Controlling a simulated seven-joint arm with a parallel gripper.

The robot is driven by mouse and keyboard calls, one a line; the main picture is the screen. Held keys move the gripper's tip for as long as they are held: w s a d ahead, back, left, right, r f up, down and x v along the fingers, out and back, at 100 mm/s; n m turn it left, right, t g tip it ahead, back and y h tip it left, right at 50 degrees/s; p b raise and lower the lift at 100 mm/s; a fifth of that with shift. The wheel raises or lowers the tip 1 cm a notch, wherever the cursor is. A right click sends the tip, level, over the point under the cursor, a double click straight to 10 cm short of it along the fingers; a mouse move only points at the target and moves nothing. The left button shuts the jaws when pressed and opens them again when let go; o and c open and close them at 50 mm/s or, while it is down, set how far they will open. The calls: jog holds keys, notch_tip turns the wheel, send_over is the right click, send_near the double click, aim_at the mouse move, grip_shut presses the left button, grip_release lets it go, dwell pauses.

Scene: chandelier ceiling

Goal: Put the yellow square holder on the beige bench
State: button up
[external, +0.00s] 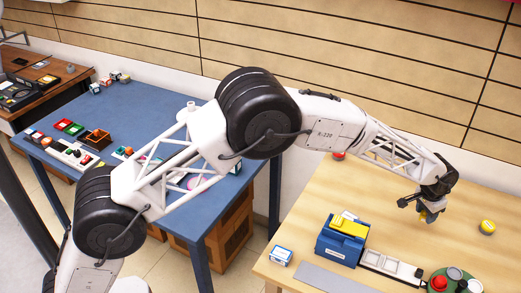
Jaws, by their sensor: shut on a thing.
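My gripper (430,212) is over the beige bench (400,222) at the right. It points down and is shut on a small yellow thing (422,217), which looks like the yellow square holder. The fingers hide much of it and its shape is too small to make out. I cannot tell whether it touches the bench top.
A blue box (341,246) with a yellow top stands left of my gripper. A white tray (390,267), a green round tray (437,284) and a white box (281,256) are near the front. A yellow round thing (487,227) lies to the right. A blue table (150,113) stands left.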

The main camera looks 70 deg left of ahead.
jog(key=s+a, duration=0.1)
jog(key=a, duration=0.4)
jog(key=s+a+n, duration=0.1)
jog(key=s+a, duration=0.1)
jog(key=a, duration=0.4)
jog(key=s+a+r+n, duration=0.1)
jog(key=a, duration=0.5)
jog(key=shift+s, duration=0.3)
jog(key=s+a+r+n, duration=0.1)
jog(key=s+a+n, duration=0.1)
jog(key=s+a, duration=0.6)
jog(key=s+a+n+y, duration=0.1)
jog(key=s+a, duration=0.3)
jog(key=a, duration=0.8)
jog(key=s+a+r+n, duration=0.1)
jog(key=s+a+n, duration=0.1)
jog(key=s+a, duration=0.6)
jog(key=s+a+n, duration=0.4)
jog(key=s+a, duration=1.7)
jog(key=s+a+n, duration=0.2)
jog(key=s+a, duration=0.1)
jog(key=s, duration=1.1)
jog(key=s+a+r+n+g, duration=0.1)
jog(key=s+a, duration=0.3)
jog(key=s, duration=1)
jog(key=s+a+r+n, duration=0.1)
jog(key=s+a+n, duration=0.2)
jog(key=s, duration=1.2)
jog(key=shift+a+r+g+y, duration=0.2)
jog(key=shift+a+g+y, duration=0.2)
